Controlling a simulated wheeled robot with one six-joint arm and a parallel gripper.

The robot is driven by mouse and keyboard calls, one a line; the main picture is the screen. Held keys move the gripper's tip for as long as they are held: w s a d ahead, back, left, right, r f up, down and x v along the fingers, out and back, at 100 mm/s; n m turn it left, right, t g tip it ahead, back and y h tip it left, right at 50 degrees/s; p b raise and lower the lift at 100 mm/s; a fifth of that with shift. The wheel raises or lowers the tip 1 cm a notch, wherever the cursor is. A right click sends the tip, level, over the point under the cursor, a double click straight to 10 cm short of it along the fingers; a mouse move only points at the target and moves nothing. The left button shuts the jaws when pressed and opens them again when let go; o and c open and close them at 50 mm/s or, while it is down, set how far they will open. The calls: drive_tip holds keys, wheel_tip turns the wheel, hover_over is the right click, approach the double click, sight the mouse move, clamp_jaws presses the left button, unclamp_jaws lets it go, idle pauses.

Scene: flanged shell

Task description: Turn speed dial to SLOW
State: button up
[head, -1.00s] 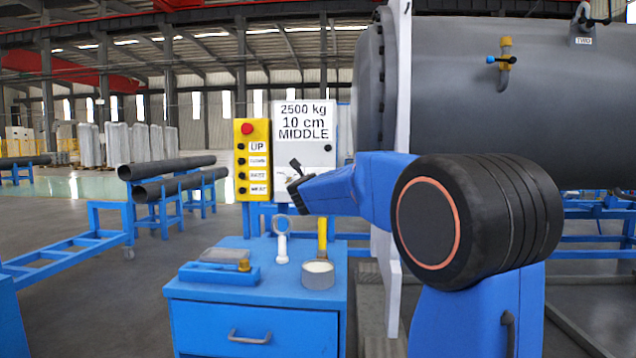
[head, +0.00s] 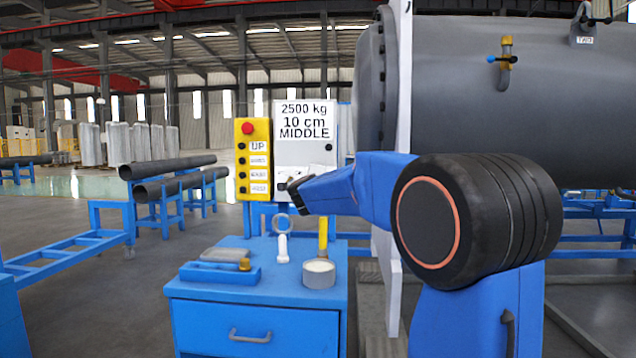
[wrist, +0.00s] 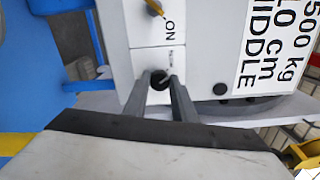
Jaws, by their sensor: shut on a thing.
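A white control box (head: 303,155) carries a sign reading 2500 kg, 10 cm, MIDDLE. My gripper (wrist: 159,83) is at the lower part of its front face. In the wrist view its two fingers are closed around a small round black dial (wrist: 158,77), which I take as the speed dial. The small label beside the dial is too blurred to read, so its setting cannot be told. Another knob (wrist: 155,8) sits next to the word ON, apart from the fingers. In the head view my gripper (head: 286,187) hides most of the dial area.
A yellow button panel (head: 253,160) with a red button stands left of the box. A large grey shell (head: 480,100) is at right.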

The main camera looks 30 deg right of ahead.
drive_tip(key=shift+f+n, duration=0.1)
drive_tip(key=shift+n, duration=0.9)
drive_tip(key=o, duration=1)
drive_tip(key=shift+o, duration=0.2)
drive_tip(key=shift+s+a, duration=0.1)
drive_tip(key=v, duration=1.7)
drive_tip(key=shift+a, duration=0.1)
